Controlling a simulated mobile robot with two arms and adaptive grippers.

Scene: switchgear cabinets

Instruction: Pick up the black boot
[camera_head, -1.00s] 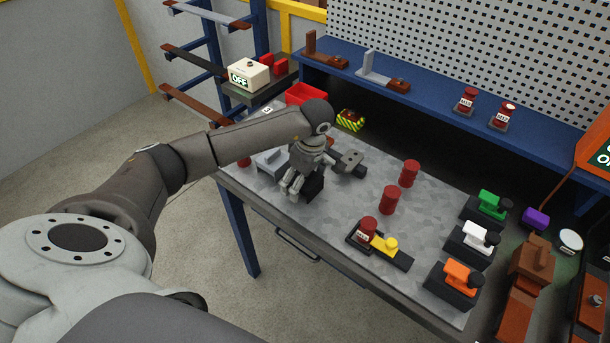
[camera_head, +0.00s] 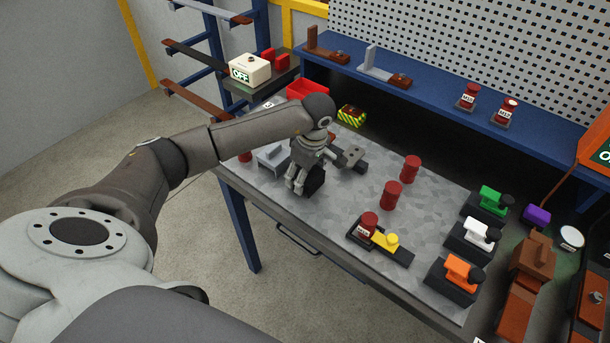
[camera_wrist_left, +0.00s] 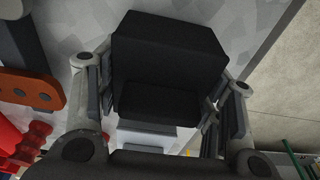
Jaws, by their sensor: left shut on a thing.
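The black boot (camera_wrist_left: 168,50) is a dark block between the two fingers of my left gripper (camera_wrist_left: 160,98) in the left wrist view. The fingers are closed against its sides. In the head view the left gripper (camera_head: 304,186) points down at the left part of the grey worktable, and the black boot (camera_head: 315,182) shows just beside its fingers, partly hidden by them. I cannot tell whether the boot touches the tabletop. My right gripper is not in view.
Two red cylinders (camera_head: 391,195) stand mid-table. A black base (camera_head: 380,242) with red and yellow parts lies near the front edge. Green, white and orange-handled blocks (camera_head: 458,275) line the right side. A grey bracket (camera_head: 272,156) lies left of the gripper. A blue shelf (camera_head: 440,99) runs behind.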

